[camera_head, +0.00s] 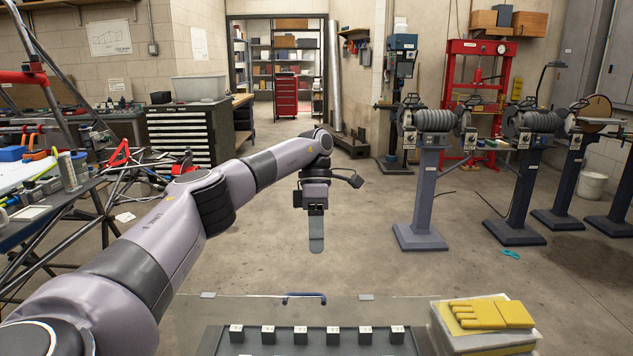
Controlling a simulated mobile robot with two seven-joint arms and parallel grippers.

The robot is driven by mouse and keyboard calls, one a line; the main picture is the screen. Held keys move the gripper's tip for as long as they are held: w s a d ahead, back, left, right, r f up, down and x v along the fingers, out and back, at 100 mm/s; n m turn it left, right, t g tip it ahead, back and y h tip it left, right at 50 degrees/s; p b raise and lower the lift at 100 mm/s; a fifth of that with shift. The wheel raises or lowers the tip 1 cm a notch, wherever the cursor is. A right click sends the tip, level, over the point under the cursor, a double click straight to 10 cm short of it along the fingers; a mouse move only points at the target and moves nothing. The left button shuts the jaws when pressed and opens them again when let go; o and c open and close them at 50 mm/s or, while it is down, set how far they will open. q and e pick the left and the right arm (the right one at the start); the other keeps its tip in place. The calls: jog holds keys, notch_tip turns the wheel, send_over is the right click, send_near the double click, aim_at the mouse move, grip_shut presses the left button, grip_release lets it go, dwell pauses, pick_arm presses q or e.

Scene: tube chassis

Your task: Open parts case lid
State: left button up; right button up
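The parts case (310,345) is at the bottom of the head view, cut off by the lower edge. Its grey tray holds a row of small labelled blocks. A clear panel, apparently the lid (240,310), shows at the case's far side with a blue handle (303,297) at its far edge; I cannot tell its angle. My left gripper (316,240) hangs pointing down, beyond the handle in the picture and apart from it. Only one finger plate shows, edge on to its partner, so its opening is unclear. Nothing shows in it. My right gripper is out of view.
Yellow gloves (490,314) lie on a pale stack (447,338) right of the case. Grey pedestals (424,190) with machines stand farther right. A tube chassis frame (115,185) is at the left. The floor beyond the case is clear.

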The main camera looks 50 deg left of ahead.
pick_arm(q)
notch_tip(320, 180, up, 9)
jog(key=p, duration=0.4)
jog(key=shift+d, duration=0.1)
dwell(0.3)
